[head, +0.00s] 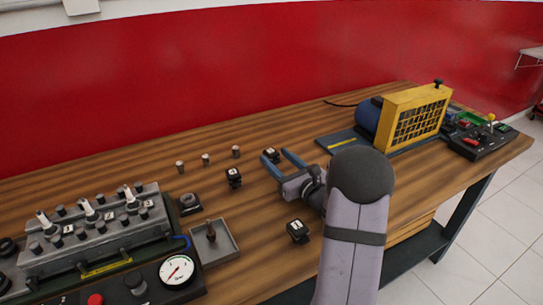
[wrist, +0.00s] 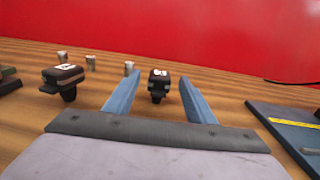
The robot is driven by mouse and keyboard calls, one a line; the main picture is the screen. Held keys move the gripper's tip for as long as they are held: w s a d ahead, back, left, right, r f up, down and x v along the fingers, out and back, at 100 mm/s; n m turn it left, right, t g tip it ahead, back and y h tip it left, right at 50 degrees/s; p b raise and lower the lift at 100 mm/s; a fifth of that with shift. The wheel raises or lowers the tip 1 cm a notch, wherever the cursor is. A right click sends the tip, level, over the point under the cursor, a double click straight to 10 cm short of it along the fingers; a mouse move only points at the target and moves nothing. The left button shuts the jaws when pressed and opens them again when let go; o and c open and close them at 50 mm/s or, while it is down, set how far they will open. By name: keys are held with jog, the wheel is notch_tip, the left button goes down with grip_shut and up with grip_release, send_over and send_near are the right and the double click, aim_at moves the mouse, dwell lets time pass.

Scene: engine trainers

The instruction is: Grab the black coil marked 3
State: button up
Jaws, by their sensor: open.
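Several small black coils with white marks stand on the wooden bench. The marks are too small to read, so I cannot tell which is 3. One coil (head: 271,155) is just beyond and between the tips of my gripper (head: 275,157). In the wrist view this coil (wrist: 158,86) appears upright between the two blue fingers of my gripper (wrist: 160,76). The fingers are apart and nothing is held. A second coil (head: 233,178) is left of the gripper and also shows in the wrist view (wrist: 63,80). A third coil (head: 298,231) is nearer, below the gripper.
Several small metal cylinders (head: 206,159) stand behind the coils. A grey tray (head: 228,252) and an engine block (head: 95,235) are at left. A yellow-grilled unit (head: 415,117) on a dark base is at right. A red wall (head: 200,75) is behind.

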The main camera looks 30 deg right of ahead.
aim_at(275, 156)
jog(key=shift+w+a, duration=0.15)
jog(key=shift+w, duration=1.6)
jog(key=shift+c, duration=0.3)
jog(key=c, duration=1)
jog(key=shift+c, duration=0.8)
jog(key=shift+r, duration=0.15)
